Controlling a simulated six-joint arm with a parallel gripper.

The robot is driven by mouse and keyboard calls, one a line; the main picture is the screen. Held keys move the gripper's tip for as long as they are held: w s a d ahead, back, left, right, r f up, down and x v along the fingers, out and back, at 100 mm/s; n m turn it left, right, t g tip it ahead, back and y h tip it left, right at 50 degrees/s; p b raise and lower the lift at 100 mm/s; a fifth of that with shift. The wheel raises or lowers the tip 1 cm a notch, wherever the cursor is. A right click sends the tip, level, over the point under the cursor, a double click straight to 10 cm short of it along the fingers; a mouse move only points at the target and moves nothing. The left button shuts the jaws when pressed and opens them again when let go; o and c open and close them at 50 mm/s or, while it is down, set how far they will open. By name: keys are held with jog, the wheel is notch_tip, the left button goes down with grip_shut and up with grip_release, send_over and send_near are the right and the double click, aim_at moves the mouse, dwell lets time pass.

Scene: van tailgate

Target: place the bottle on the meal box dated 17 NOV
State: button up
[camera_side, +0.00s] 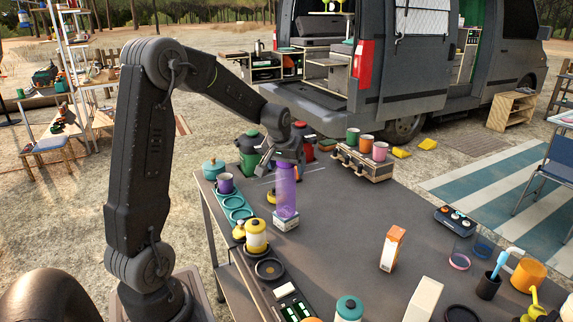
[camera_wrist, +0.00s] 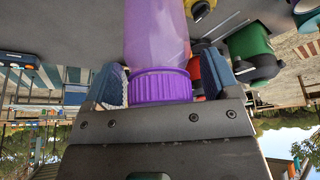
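The purple bottle (camera_side: 286,190) is upright, its base on or just above a small white box (camera_side: 286,223) on the grey table. Print on the box is too small to read, so I cannot tell if it is the 17 NOV meal box. My gripper (camera_side: 284,160) is around the bottle's top. In the wrist view the purple cap (camera_wrist: 160,86) sits between my two fingers (camera_wrist: 163,84). The left finger is close to the cap, and a narrow gap shows at the right finger, so the gripper looks open.
A teal tray with round wells (camera_side: 237,208) and a yellow-white canister (camera_side: 256,236) are left of the box. An orange-white carton (camera_side: 392,248) stands to the right, a case with cups (camera_side: 362,164) behind. The table between is clear.

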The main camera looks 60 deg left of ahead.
jog(key=shift+o, duration=0.4)
jog(key=shift+r, duration=0.15)
jog(key=v, duration=1.2)
jog(key=s+d+f+m+t+h, duration=0.1)
jog(key=s+d+m, duration=0.3)
jog(key=s+d, duration=0.4)
jog(key=s+d+f+m+t+h, duration=0.1)
jog(key=s+d+m, duration=0.3)
jog(key=d, duration=1.2)
jog(key=s+h, duration=0.1)
jog(key=s, duration=0.2)
jog(key=shift+s+f, duration=0.15)
jog(key=shift+s, duration=0.25)
